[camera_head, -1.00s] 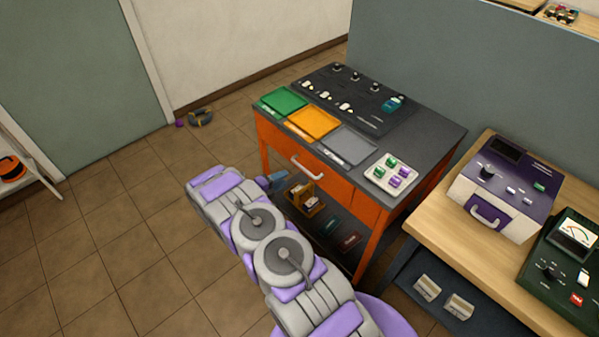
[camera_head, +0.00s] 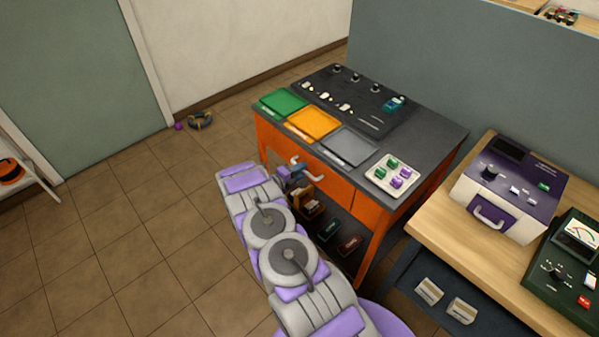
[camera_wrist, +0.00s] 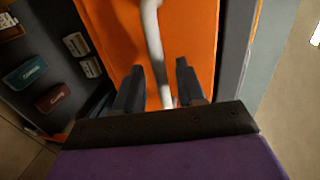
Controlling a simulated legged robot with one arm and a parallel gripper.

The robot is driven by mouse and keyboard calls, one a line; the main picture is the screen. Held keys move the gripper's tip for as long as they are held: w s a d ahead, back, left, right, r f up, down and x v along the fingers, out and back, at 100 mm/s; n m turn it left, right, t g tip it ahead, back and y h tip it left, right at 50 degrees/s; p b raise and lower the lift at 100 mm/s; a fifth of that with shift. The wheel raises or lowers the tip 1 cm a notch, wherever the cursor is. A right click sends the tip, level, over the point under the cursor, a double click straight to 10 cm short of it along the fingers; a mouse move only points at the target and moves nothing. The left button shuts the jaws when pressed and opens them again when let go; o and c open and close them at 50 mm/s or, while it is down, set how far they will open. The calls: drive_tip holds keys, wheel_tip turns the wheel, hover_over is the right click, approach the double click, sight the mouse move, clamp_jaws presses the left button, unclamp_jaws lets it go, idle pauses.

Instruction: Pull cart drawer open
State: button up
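The orange cart (camera_head: 380,216) has a dark top and an orange drawer front (camera_head: 333,181) that sits flush with the cart. The white curved drawer handle (camera_head: 308,170) is partly covered by my gripper (camera_head: 290,171) in the head view. In the wrist view, the handle (camera_wrist: 153,45) runs down between the two dark fingers of my gripper (camera_wrist: 158,84). The fingers are apart, with a gap on each side of the handle. The handle's lower end is close to the gripper's palm.
Green, orange and grey trays and a white tray (camera_head: 374,179) of small batteries lie on the cart top. Boxes sit on its lower shelf. A wooden bench (camera_head: 440,234) with a purple device stands at right.

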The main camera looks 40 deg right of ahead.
clamp_jaws()
drive_tip(key=shift+a, duration=0.1)
idle(0.4)
drive_tip(key=f+p+v, duration=0.1)
drive_tip(key=f+v, duration=0.1)
drive_tip(key=v, duration=0.9)
drive_tip(key=a+f+p+v, duration=0.1)
drive_tip(key=f+v, duration=0.1)
drive_tip(key=v, duration=1)
drive_tip(key=shift+s+a+f+p, duration=0.25)
drive_tip(key=shift+s+f+p, duration=0.15)
drive_tip(key=shift+f, duration=0.1)
drive_tip(key=shift+o, duration=0.4)
unclamp_jaws()
drive_tip(key=shift+w+r, duration=0.1)
drive_tip(key=shift+a, duration=0.1)
drive_tip(key=p+v, duration=0.2)
drive_tip(key=v, duration=1.5)
drive_tip(key=shift+a, duration=0.15)
